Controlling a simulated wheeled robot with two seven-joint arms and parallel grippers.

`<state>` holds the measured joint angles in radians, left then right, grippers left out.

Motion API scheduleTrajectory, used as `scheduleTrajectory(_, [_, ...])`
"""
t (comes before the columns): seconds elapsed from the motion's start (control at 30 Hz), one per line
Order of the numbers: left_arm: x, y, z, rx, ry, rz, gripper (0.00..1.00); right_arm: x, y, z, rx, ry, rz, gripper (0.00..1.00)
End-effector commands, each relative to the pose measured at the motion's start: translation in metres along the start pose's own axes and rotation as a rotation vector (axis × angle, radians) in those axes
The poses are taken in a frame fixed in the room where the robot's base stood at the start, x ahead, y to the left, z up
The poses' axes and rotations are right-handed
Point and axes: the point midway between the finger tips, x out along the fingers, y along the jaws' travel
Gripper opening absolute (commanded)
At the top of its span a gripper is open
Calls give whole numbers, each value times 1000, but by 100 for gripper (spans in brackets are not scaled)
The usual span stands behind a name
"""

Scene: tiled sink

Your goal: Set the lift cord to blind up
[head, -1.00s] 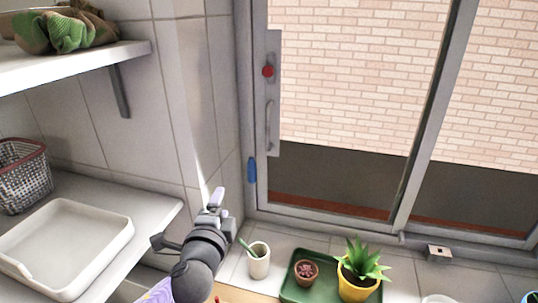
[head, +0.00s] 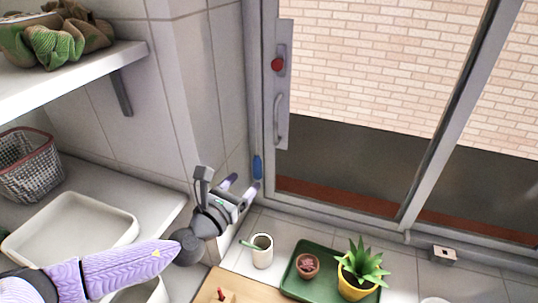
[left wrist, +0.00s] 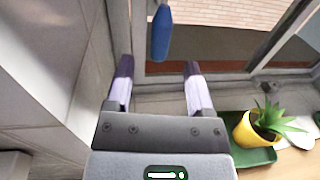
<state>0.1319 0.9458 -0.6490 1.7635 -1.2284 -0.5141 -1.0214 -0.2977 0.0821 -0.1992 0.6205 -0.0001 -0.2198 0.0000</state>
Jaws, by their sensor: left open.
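A blue cord pull (head: 257,167) hangs against the left side of the window frame, just above the sill. It also shows in the left wrist view (left wrist: 161,32), upright, beyond the fingertips and about midway between them. The cord above it is too thin to make out, and no blind fabric shows. My left gripper (head: 244,185) is open and empty, its lilac fingers pointing at the window corner just below and left of the pull. In the left wrist view the open fingers (left wrist: 158,67) stand apart with nothing between them. My right gripper is out of view.
A tiled wall stands close to the left of the gripper. Below are a white cup (head: 262,252), a green tray (head: 291,284) with a small pot (head: 307,266) and a yellow-potted plant (head: 356,281). A shelf with a white tray (head: 72,228) and basket (head: 29,165) is at left.

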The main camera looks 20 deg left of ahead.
Motion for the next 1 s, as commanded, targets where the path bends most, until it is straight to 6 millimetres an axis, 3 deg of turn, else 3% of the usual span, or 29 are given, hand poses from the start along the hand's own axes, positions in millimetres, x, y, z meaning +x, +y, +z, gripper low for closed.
scheduleTrajectory(0.2, [48, 0, -1, -8, -6, 2, 69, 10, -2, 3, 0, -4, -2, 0])
scheduleTrajectory(0.4, [80, 0, -2, -10, -3, 2, 69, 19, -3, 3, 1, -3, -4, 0])
scheduleTrajectory(0.77, [88, 0, 1, -10, -2, 1, 69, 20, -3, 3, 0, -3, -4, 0])
scheduleTrajectory(1.0, [88, 0, 1, -10, -2, 2, 20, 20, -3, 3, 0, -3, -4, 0])
